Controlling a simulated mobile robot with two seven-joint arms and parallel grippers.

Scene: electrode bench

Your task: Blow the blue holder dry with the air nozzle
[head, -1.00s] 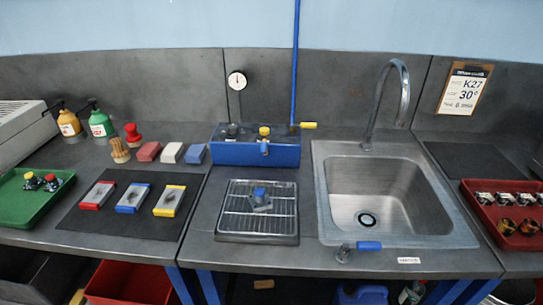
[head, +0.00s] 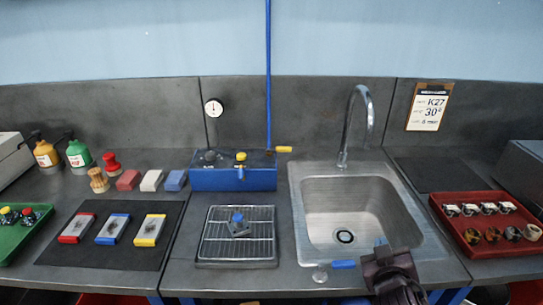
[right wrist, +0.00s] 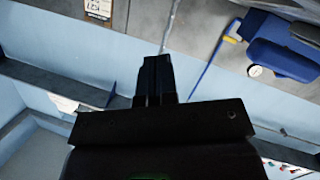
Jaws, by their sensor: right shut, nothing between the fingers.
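The blue holder (head: 238,217), a blue cap on a grey plate, lies on the wire rack of a tray (head: 237,263) left of the sink. I cannot tell which part is the air nozzle. My right gripper (head: 381,247) is at the sink's front right edge, far right of the holder, shut and empty. Its closed fingers (right wrist: 153,75) show in the right wrist view. My left gripper is out of view.
The sink (head: 309,233) has a tall tap (head: 371,115) and a blue-handled lever (head: 343,264) at its front. A red tray (head: 476,249) of small parts is at right. Left are a dark mat (head: 62,262), several blocks and bottles. A blue hose (head: 268,70) hangs behind the box.

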